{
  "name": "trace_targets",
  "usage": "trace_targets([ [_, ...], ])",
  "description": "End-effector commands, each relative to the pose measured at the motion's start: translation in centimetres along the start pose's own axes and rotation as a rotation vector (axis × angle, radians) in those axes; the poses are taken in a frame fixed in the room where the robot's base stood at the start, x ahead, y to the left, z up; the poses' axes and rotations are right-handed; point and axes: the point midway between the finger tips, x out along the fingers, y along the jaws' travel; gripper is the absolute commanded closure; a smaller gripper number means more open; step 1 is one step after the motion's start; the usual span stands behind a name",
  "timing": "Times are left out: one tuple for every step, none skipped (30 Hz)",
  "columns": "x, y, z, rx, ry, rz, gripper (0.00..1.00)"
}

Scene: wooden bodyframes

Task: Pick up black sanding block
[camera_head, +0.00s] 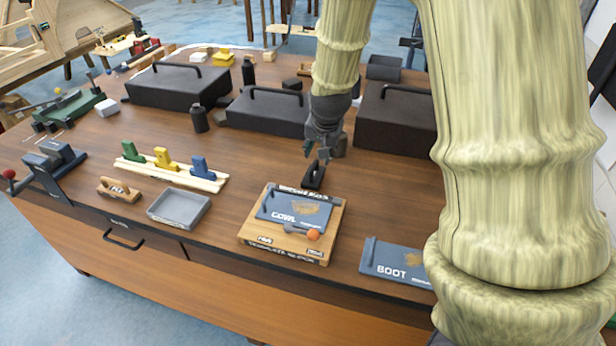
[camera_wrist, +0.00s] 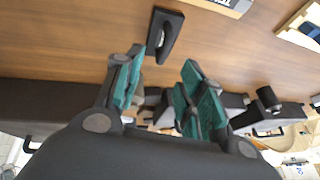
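The black sanding block (camera_head: 314,175) lies on the wooden table, just behind the wooden board with the blue plate. It has a raised handle on top. My gripper (camera_head: 318,146) is above and slightly behind it, apart from it. In the wrist view the block (camera_wrist: 164,36) lies beyond the fingertips, a little left of the middle. My gripper (camera_wrist: 162,72) shows there with its teal-padded fingers spread and nothing between them.
A wooden board (camera_head: 246,228) with a blue plate stands in front of the block. Black cases (camera_head: 262,112) with handles line the back. A grey tray (camera_head: 180,209) is to the left, a blue BOOT plate (camera_head: 395,262) to the right.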

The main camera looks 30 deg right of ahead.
Motion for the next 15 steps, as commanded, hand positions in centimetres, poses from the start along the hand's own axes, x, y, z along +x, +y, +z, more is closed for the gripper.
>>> trace_targets([
  [0.2, 0.0, 0.0, 0.001, -0.001, 0.000, 0.61],
  [0.4, 0.0, 0.0, 0.001, -0.001, 0.001, 0.61],
  [0.7, 0.0, 0.0, 0.000, -0.002, 0.001, 0.61],
  [1.0, -0.1, 0.0, 0.000, -0.003, 0.002, 0.61],
  [1.3, 0.0, 0.0, 0.000, -0.003, 0.002, 0.61],
  [1.7, 0.0, 0.0, 0.000, -0.003, 0.002, 0.61],
  [2.0, 0.0, 0.0, 0.000, -0.003, 0.002, 0.61],
  [2.4, 0.0, 0.0, 0.000, -0.002, 0.002, 0.61],
  [2.8, 0.1, 0.0, 0.000, -0.003, 0.002, 0.61],
  [3.1, 0.1, 0.0, 0.000, -0.003, 0.003, 0.61],
  [3.4, 0.1, -0.1, 0.001, -0.002, 0.002, 0.61],
  [3.8, 0.1, -0.1, 0.001, -0.002, 0.002, 0.61],
  [4.1, 0.1, -0.1, 0.001, -0.001, 0.002, 0.61],
  [4.3, 0.1, -0.1, 0.002, -0.001, 0.002, 0.61],
  [4.6, 0.1, -0.1, 0.002, -0.001, 0.002, 0.61],
])
